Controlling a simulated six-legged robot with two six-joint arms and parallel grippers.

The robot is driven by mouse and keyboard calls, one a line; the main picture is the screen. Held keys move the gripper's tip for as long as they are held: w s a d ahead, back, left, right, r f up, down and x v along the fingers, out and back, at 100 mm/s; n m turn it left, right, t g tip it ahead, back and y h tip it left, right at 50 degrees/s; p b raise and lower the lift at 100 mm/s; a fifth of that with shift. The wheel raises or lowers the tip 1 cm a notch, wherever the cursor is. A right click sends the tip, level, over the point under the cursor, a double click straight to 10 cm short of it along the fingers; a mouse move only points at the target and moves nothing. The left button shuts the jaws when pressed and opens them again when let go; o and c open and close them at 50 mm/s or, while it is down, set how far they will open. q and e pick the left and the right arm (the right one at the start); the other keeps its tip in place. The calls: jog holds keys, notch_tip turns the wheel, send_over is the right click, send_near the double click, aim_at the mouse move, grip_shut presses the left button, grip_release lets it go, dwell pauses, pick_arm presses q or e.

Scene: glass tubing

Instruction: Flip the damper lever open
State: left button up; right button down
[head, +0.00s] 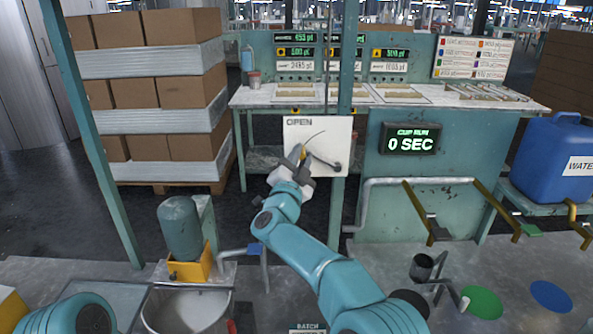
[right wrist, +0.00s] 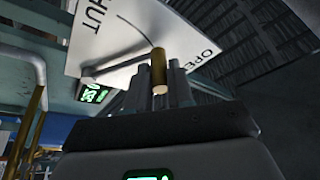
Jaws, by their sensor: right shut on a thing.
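The damper lever is a grey bar (head: 325,162) on a white panel (head: 335,130). It runs left and slightly up from its pivot near the panel's lower right, and the word OPEN is at the panel's top left. My right gripper (head: 302,154) is at the panel's left part, shut on the lever's brass handle. In the right wrist view the brass handle (right wrist: 158,72) stands between the fingers, with the grey bar (right wrist: 120,70) behind it. The words SHUT and OPEN show on the panel (right wrist: 105,40) there. My left gripper is out of view.
A teal post (head: 345,70) stands right behind the panel. A teal cabinet with a CUP RUN display (head: 410,139) is to the right, with a grey pipe (head: 400,182) in front. Stacked boxes (head: 150,90) are at the back left. A tank (head: 180,229) and basin (head: 187,312) stand front left.

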jog(key=shift+d+r+m+g+h+p, duration=0.35)
jog(key=shift+d+r+m+g+p, duration=0.35)
jog(key=shift+d+r+m, duration=0.9)
jog(key=shift+d+r+m+g+h+p, duration=0.35)
jog(key=shift+d+r+m+g+p, duration=0.3)
jog(key=shift+d+r+m, duration=0.95)
jog(key=shift+a+f+m, duration=0.35)
jog(key=shift+f+m, duration=0.05)
jog(key=shift+f, duration=0.1)
jog(key=c, duration=1.1)
grip_release()
jog(key=shift+o, duration=0.3)
jog(key=shift+f, duration=0.15)
